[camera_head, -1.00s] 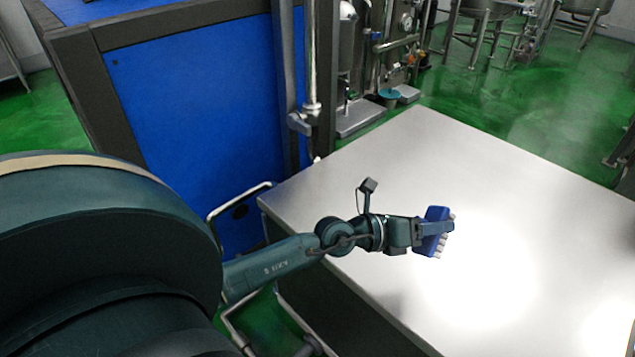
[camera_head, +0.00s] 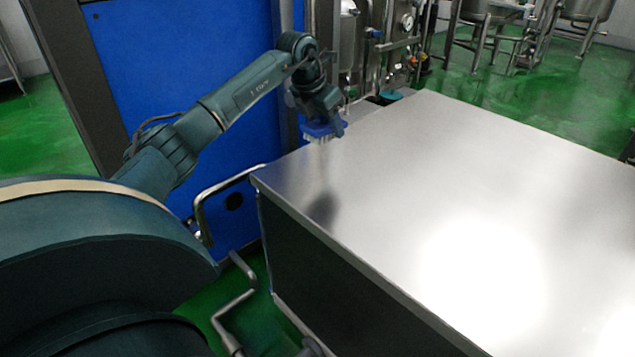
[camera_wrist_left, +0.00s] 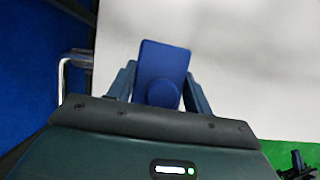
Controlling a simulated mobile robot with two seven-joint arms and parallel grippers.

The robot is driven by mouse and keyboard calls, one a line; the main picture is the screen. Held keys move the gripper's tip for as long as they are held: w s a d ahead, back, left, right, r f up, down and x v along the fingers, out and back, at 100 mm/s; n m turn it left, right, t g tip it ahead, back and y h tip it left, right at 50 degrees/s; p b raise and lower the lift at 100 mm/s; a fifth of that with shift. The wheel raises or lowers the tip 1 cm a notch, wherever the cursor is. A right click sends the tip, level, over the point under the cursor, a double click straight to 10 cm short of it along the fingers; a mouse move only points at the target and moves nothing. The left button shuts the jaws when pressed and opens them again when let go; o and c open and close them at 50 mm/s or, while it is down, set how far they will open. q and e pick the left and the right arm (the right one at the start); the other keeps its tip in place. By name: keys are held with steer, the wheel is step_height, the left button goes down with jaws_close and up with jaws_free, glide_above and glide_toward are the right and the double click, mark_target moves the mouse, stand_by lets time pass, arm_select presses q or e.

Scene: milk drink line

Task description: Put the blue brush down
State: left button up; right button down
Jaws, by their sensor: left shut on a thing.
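The blue brush (camera_head: 319,129) has a blue back and pale bristles that face down. My left gripper (camera_head: 328,122) is shut on it and holds it above the far left corner area of the steel table (camera_head: 440,190). A dark shadow lies on the table top below, apart from the brush. In the left wrist view the brush (camera_wrist_left: 161,72) sits between both fingers of my left gripper (camera_wrist_left: 160,92), with the pale table top (camera_wrist_left: 250,60) beyond. The bristles are hidden there. My right gripper is not in view.
The table top is bare, with a bright glare at its front right. A blue machine panel (camera_head: 180,70) and a metal handle (camera_head: 222,185) stand left of the table. Pipes and a gauge (camera_head: 406,22) stand behind it. Green floor surrounds.

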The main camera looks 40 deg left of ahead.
arm_select(q)
steer(key=shift+s+a+r, duration=0.35)
steer(key=shift+s+a, duration=0.1)
steer(key=shift+a, duration=0.3)
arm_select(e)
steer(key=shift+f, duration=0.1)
